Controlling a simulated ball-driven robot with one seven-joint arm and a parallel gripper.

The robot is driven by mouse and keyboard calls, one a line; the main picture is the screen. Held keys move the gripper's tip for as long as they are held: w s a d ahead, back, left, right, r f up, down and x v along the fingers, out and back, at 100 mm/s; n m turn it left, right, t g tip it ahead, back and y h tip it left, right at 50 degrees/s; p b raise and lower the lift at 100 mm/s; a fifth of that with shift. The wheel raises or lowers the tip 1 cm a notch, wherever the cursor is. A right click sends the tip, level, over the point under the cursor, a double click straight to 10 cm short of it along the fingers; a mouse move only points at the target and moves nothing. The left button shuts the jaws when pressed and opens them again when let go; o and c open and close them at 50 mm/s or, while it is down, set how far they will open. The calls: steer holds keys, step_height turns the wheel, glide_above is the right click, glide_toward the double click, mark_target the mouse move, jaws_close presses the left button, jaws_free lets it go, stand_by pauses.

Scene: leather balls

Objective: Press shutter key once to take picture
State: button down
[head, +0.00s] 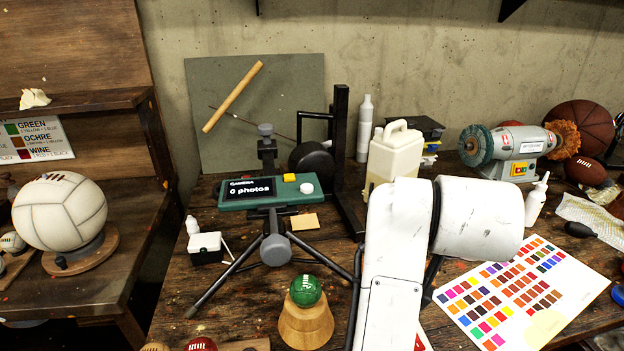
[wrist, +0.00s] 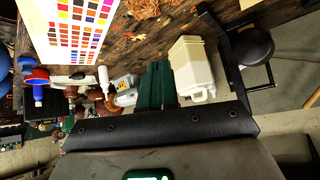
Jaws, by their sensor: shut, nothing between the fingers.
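In the head view a green camera control box (head: 268,194) is mounted on a black tripod stand on the workbench. Its dark display (head: 248,189) reads "0 photos". A yellow key (head: 289,178) sits at its back edge and a round white key (head: 306,188) sits on its right part. No label shows which one is the shutter key. My gripper (wrist: 157,68) shows in the wrist view, its dark green fingers shut together and empty. In the head view the gripper is hidden behind my white arm, so its distance from the keys cannot be told.
A green ball (head: 305,290) rests on a wooden stand before the tripod. A cream jug (head: 394,158) and a black upright post (head: 342,150) stand right of the box. A colour chart (head: 510,290) and a bench grinder (head: 510,143) are further right.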

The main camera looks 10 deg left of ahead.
steer(key=w+a+r+y+p, duration=0.1)
steer(key=a+r+y, duration=0.1)
steer(key=a+r, duration=0.9)
step_height(320, 180, up, 12)
steer(key=m+y+p, duration=0.1)
steer(key=y, duration=0.2)
glide_above(307, 187)
steer(key=shift+s+d+f, duration=0.15)
steer(key=shift+s+d, duration=0.05)
steer(key=shift+s, duration=0.1)
steer(key=shift+f, duration=0.15)
step_height(307, 187, down, 6)
steer(key=b, duration=0.6)
steer(key=shift+f, duration=0.25)
steer(key=shift+f+b, duration=0.35)
steer(key=shift+f, duration=0.65)
steer(key=shift+f, duration=0.4)
